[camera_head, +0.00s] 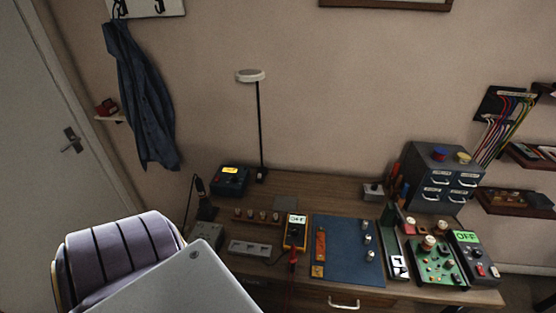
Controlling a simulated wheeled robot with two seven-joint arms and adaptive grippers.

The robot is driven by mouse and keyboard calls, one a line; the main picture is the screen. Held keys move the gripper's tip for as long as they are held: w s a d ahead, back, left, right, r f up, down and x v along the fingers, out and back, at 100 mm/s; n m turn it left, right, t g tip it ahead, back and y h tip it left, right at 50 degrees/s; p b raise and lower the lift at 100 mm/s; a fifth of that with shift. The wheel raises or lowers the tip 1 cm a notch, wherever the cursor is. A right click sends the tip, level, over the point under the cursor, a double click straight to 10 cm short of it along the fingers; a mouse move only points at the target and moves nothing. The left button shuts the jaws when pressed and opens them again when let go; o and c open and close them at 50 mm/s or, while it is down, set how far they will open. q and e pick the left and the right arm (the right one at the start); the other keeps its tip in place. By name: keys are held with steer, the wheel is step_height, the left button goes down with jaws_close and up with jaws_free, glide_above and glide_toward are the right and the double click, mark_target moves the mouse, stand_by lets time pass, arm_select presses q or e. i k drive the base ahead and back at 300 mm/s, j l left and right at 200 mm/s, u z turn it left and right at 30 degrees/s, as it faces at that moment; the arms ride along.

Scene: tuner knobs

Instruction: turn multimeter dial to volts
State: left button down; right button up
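The multimeter (288,241) is a small device with a yellow-orange case on the wooden desk, left of the blue mat. Its lit display (297,219) near the top appears to read OFF. The dial on its dark face is too small for me to tell where it points. Red leads (292,262) hang from its lower end toward the desk's front edge. Neither of my grippers shows in the head view, so nothing is seen touching the multimeter.
A blue mat (346,268) with several knobs lies right of the multimeter. A green circuit board (437,265), a device with a green OFF display (467,238) and a drawer cabinet (439,167) stand at the right. A lamp (259,125) rises behind. A purple-grey chair (120,246) is at the left.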

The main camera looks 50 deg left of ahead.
mark_target(295, 231)
steer(key=j+u, duration=0.15)
steer(key=u, duration=1.1)
steer(key=k+l, duration=0.1)
steer(key=l, duration=0.4)
